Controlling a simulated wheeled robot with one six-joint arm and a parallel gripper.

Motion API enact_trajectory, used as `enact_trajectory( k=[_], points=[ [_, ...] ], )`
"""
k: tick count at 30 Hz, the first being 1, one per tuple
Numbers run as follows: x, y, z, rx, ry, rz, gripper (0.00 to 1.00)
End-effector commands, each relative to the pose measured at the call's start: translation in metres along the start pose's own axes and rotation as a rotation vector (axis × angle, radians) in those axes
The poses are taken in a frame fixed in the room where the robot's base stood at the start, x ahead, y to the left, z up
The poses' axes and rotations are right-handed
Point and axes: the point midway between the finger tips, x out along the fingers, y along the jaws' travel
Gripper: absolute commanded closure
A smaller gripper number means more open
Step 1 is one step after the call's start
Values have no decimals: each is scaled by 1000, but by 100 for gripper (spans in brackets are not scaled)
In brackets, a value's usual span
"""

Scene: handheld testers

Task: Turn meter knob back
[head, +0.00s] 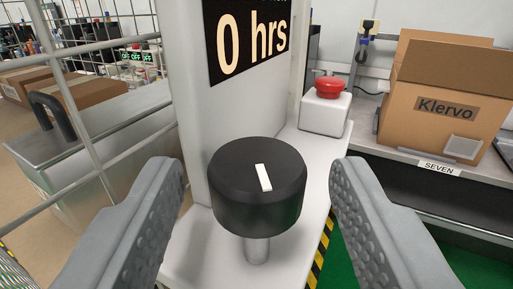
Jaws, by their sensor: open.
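A round black knob (243,199) with a white pointer line stands on a short metal shaft (257,250) in the middle of the head view. The white line points up, tilted slightly to the left. My gripper (258,180) is open, with one grey finger on each side of the knob. Gaps show between the knob and both fingers, so neither appears to touch it. Behind the knob is a light grey post with a black sign (247,38) reading "0 hrs".
A red push button (329,87) on a white box stands behind to the right. A cardboard box (435,115) marked "Klervo" sits on a shelf labelled "SEVEN". A wire mesh fence (93,150) and a grey lidded case (98,140) are on the left.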

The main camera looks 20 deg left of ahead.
Motion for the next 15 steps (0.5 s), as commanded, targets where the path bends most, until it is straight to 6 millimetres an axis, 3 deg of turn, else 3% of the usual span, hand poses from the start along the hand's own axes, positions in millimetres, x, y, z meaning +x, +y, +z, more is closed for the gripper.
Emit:
enact_trajectory(
  k=[11, 15],
  points=[
    [5, 0, 0, 0, 0, 0, 48],
    [5, 0, 0, 0, 0, 0, 73]
  ],
)
